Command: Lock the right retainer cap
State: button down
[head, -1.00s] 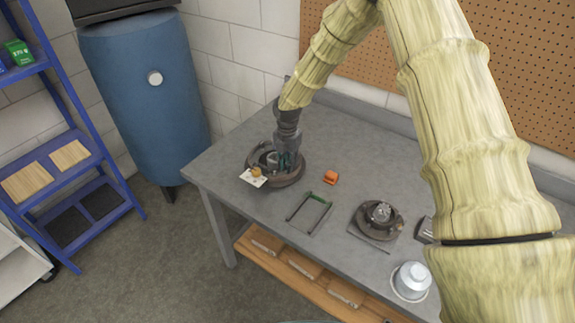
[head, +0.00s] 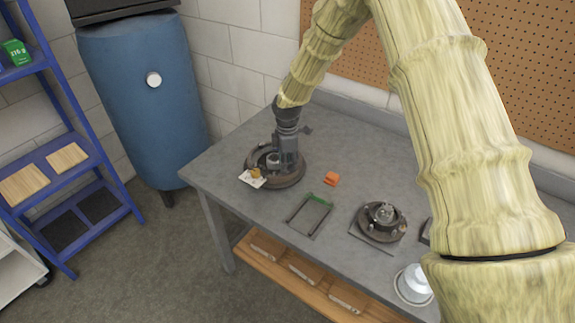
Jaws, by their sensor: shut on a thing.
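A dark round hub assembly (head: 257,180) lies on the left part of the grey bench, with a raised ring and a small light metal piece (head: 273,160) near its middle. My gripper (head: 290,168) points straight down over the right side of this assembly. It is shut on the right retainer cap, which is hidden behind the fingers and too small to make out. Whether the cap sits flush cannot be told. A white card with a small yellow-orange piece (head: 255,173) is at the assembly's front left edge.
The back wall is close behind my arm.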

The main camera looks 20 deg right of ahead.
jog(key=shift+m, duration=1.3)
jog(key=shift+r+m, duration=0.1)
jog(key=shift+m, duration=0.2)
jog(key=c, duration=1.3)
grip_release()
notch_tip(320, 180, up, 12)
jog(key=shift+f, duration=0.1)
